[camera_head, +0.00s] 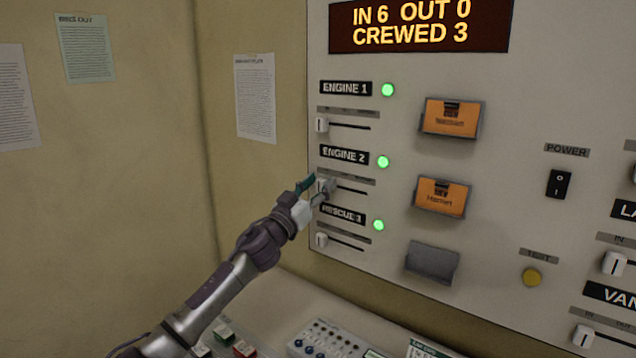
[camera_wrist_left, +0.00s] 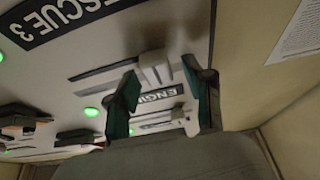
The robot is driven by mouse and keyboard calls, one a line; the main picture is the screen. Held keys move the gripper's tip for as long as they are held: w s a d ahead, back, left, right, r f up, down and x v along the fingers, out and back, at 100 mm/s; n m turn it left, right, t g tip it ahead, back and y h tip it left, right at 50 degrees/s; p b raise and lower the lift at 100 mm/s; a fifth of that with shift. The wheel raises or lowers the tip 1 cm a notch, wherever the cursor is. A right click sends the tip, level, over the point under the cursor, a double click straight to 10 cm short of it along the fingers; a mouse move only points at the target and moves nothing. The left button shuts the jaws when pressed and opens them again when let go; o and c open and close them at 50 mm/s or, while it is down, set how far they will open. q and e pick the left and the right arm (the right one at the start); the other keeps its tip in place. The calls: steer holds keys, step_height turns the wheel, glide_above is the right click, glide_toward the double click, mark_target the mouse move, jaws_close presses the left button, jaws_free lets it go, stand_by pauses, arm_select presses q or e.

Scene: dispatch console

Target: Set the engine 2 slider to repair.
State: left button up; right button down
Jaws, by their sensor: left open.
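The engine 2 slider is a white knob (camera_head: 322,184) at the left end of its dark slot (camera_head: 352,190), below the ENGINE 2 label (camera_head: 344,156). My left gripper (camera_head: 319,186) is at this knob, open, and partly covers it in the head view. In the left wrist view, turned over, the knob (camera_wrist_left: 155,68) shows between the two green-padded fingers (camera_wrist_left: 160,88), with a gap to each side. Whether a finger touches it, I cannot tell. The small position markings (camera_head: 358,179) are too blurred to read. My right gripper is not in view.
The engine 1 slider (camera_head: 322,125) is above and the rescue 3 slider (camera_head: 321,240) below, both close to the gripper. Orange cards (camera_head: 449,117), a power switch (camera_head: 559,184) and a yellow test button (camera_head: 531,277) are to the right. A desk with controls (camera_head: 330,338) lies below.

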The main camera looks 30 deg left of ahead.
mark_target(364, 185)
arm_select(q)
steer(key=shift+c, duration=0.2)
jaws_close()
steer(key=shift+d, duration=0.35)
steer(key=d, duration=0.3)
steer(key=d+p, duration=0.1)
steer(key=d, duration=0.2)
steer(key=s+d, duration=0.1)
steer(key=d, duration=0.2)
steer(key=shift+d+p, duration=0.35)
steer(key=shift+p, duration=0.05)
steer(key=shift+a, duration=0.1)
steer(key=shift+f, duration=0.1)
